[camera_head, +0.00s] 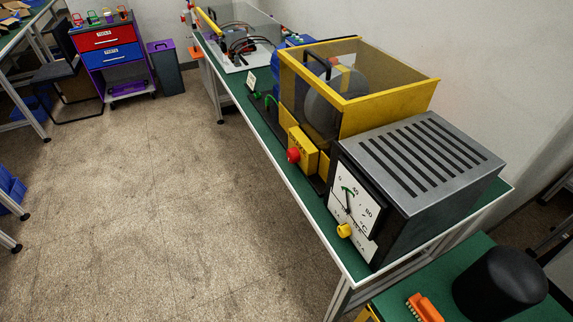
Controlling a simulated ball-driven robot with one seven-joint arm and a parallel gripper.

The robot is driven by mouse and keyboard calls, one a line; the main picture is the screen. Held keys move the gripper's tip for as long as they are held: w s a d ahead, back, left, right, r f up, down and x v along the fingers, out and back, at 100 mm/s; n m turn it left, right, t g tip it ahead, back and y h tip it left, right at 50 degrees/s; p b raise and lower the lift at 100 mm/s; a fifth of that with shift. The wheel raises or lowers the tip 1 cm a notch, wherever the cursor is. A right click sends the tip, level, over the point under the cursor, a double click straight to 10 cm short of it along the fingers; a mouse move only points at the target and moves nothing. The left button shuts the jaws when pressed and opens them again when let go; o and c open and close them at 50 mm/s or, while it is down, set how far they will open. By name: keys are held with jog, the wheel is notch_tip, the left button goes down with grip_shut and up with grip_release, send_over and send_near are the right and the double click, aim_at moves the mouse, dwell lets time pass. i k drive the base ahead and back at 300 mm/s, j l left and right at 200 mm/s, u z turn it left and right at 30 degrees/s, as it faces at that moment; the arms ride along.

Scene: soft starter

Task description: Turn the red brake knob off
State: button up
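A red knob (294,155) sticks out from the front face of a yellow box (303,142) on the green bench (318,222). The knob's turned position is too small to read. My gripper does not show in this view, so nothing is seen touching the knob.
Right of the knob stands a grey slotted unit (420,165) with a dial and a yellow knob (344,230). Behind is a yellow-framed guard (390,92). A black cylinder (500,283) and an orange item (425,306) are at bottom right. The floor (180,200) left of the bench is clear.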

aim_at(292, 156)
jog(key=i+j+u, duration=0.3)
jog(key=i+j, duration=0.15)
jog(key=i+j+u, duration=0.25)
jog(key=i, duration=0.3)
jog(key=i+j+u, duration=0.3)
jog(key=i, duration=0.25)
